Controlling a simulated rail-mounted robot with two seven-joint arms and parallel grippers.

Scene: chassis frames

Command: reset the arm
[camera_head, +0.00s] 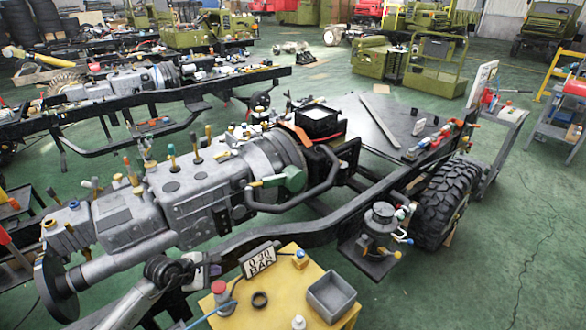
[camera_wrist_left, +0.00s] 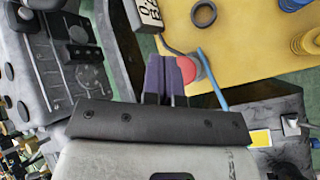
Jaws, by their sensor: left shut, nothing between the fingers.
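My left arm (camera_head: 130,300) comes in from the bottom left in the head view. Its gripper (camera_head: 212,270) is between the grey gearbox and the yellow table (camera_head: 320,290). In the left wrist view the two purple fingers (camera_wrist_left: 171,78) are together, with nothing between them. Past the fingertips lie a red button (camera_wrist_left: 190,69) and the yellow table's edge. My right arm and gripper are not in view.
The yellow table bears a grey open box (camera_head: 331,296), a black ring (camera_head: 260,299), the red button (camera_head: 219,288) and a black-and-white labelled block (camera_head: 259,259). The chassis frame with engine and gearbox (camera_head: 195,190) lies behind.

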